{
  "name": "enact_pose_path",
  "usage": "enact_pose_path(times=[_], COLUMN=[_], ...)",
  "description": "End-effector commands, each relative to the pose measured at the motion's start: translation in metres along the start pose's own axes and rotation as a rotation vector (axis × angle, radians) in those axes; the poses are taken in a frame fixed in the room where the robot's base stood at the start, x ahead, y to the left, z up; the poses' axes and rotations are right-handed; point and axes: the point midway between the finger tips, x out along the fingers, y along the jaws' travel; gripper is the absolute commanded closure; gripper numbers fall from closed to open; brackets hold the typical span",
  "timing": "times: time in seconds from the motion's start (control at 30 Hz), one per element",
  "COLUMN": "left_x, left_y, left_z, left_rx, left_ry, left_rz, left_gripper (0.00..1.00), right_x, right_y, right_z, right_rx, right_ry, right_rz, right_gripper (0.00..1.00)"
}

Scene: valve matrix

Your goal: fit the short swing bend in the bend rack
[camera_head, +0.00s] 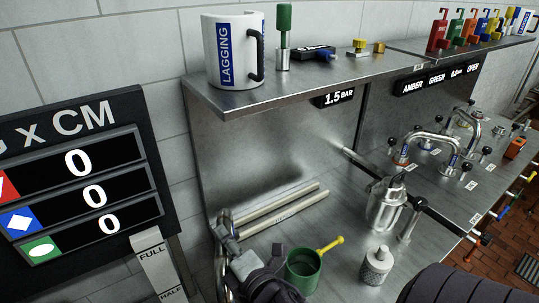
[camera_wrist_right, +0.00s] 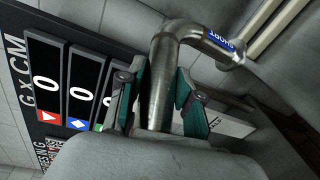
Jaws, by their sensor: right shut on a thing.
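The short swing bend (camera_wrist_right: 193,38) is a curved steel pipe with a blue SHORT label in the right wrist view. My right gripper (camera_wrist_right: 160,97) is shut on its straight leg, one teal finger pad on each side. In the head view my right gripper (camera_head: 246,262) is at the bottom, left of the green mug, and the bend (camera_head: 222,232) shows only partly beside it. I cannot pick out the bend rack for certain. My left gripper is not in view.
Two pale rods (camera_head: 282,210) lie on the steel bench behind my gripper. A green mug (camera_head: 304,270) and a knurled metal jar (camera_head: 376,266) stand to its right. A steel jug (camera_head: 386,203) stands farther right. Other bends (camera_head: 433,137) stand at the right. A scoreboard (camera_head: 85,180) hangs left.

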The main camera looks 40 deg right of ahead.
Motion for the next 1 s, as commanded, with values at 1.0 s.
enact_pose_path(times=[1.0], left_x=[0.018], left_y=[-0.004], left_z=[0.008], left_rx=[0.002], left_ry=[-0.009], left_rz=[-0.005], left_gripper=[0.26], right_x=[0.141], right_y=[0.000], right_z=[0.266], right_rx=[0.106], right_ry=[-1.081], right_rz=[-0.186], right_gripper=[1.00])
